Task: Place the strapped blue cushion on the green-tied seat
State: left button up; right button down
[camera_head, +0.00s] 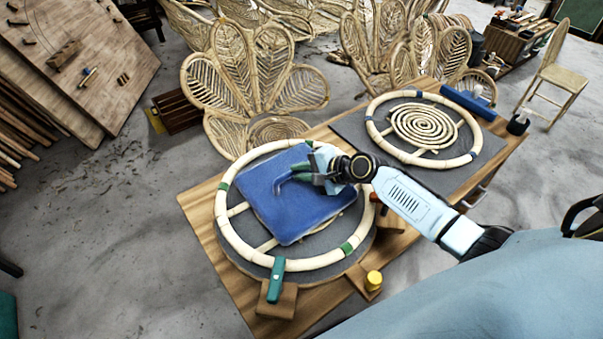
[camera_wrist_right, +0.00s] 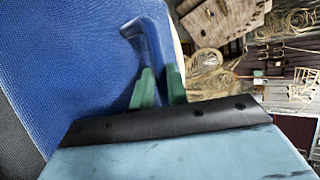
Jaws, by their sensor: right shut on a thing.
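The blue cushion (camera_head: 290,200) is square and lies over the left ring seat (camera_head: 222,222), inside its rattan ring. The ring carries green ties (camera_head: 346,248). The cushion looks a little tilted; I cannot tell whether it rests fully on the seat. My right gripper (camera_head: 310,172) is over the cushion's upper right part. In the right wrist view the cushion (camera_wrist_right: 70,60) fills the left side, and my green fingertips (camera_wrist_right: 158,88) are shut on its blue strap (camera_wrist_right: 150,45). My left gripper is not in view.
A second ring seat with blue ties (camera_head: 376,134) and a spiral centre lies on the table's right half. A blue block (camera_head: 468,104) lies behind it. A teal clamp (camera_head: 276,280) and a yellow knob (camera_head: 374,280) are at the front edge. Rattan chairs (camera_head: 255,75) stand behind the table.

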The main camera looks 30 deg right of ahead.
jog(key=shift+w, duration=0.1)
jog(key=shift+f, duration=0.15)
jog(key=c, duration=1.4)
grip_release()
jog(key=p+v, duration=0.1)
jog(key=v, duration=1.1)
